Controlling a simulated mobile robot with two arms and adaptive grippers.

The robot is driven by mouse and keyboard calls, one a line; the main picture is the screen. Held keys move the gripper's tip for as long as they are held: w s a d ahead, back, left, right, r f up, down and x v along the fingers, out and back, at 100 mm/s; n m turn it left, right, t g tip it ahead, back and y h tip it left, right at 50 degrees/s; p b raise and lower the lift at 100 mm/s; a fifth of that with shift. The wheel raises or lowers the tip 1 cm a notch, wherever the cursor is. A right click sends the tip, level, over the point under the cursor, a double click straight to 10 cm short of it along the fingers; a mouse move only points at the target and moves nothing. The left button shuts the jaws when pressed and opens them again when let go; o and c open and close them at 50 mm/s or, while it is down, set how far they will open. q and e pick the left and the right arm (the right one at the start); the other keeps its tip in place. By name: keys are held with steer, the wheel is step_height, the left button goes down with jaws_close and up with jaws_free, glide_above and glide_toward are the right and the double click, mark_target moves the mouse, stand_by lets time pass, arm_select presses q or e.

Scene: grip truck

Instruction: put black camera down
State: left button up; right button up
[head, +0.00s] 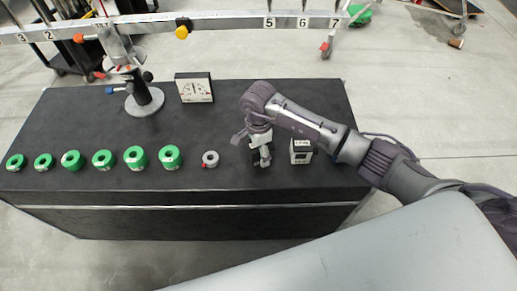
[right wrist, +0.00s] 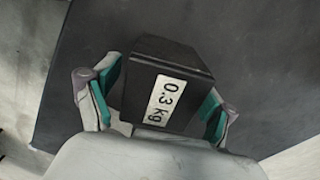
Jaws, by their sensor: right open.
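A black box with a white label reading 0.3 kg (right wrist: 168,97), the only black thing at my gripper, stands on the black table top. No lens shows on it, so I cannot tell from its face that it is a camera. My right gripper (head: 261,158) points down over it near the table's front, and in the right wrist view its teal-padded fingers (right wrist: 160,95) are open on either side of the box. A gap shows beside the left finger; contact at the right finger is unclear. In the head view the gripper mostly hides the box. My left gripper is out of view.
A small grey ring weight (head: 210,159) and several green ring weights (head: 138,158) line the front to the left. A meter (head: 194,88) and a stand (head: 144,101) are behind; a numbered beam (head: 230,23) spans the back.

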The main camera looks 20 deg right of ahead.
steer(key=shift+r, duration=0.1)
steer(key=shift+r, duration=0.3)
step_height(320, 180, up, 12)
steer(key=shift+f, duration=0.25)
stand_by(0.3)
